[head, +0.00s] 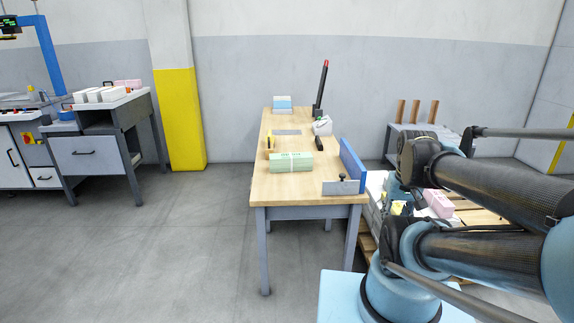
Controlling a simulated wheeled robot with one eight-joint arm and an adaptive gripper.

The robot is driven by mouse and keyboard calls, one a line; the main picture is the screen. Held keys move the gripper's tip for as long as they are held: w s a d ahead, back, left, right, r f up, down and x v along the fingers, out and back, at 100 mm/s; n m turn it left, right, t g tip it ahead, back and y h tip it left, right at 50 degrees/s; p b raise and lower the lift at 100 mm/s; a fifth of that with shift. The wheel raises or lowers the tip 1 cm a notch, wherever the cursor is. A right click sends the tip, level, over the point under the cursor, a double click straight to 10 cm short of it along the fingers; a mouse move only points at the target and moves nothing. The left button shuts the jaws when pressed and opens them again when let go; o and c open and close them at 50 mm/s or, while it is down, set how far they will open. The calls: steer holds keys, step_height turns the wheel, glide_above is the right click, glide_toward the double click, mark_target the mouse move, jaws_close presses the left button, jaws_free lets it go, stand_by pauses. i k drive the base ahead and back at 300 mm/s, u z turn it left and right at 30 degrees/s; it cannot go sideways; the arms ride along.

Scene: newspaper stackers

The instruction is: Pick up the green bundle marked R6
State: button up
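A pale green bundle (292,163) lies on the near half of the wooden-topped table (268,188). It has a light band around it and dark print along its top edge; the print is too small to read, so I cannot confirm the mark R6. Nothing touches it from above. My arm fills the right side of the head view, to the right of the table and apart from the bundle. My gripper is not visible in this view.
A blue side guide (352,165) and a grey plate (341,187) stand right of the bundle. A blue-and-white stack (282,103) and a dark upright post (321,92) are farther back. A pallet with bundles is at right. The floor (190,255) at left is clear.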

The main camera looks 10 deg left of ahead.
mark_target(291, 163)
steer(key=i, duration=0.95)
steer(key=z, duration=0.05)
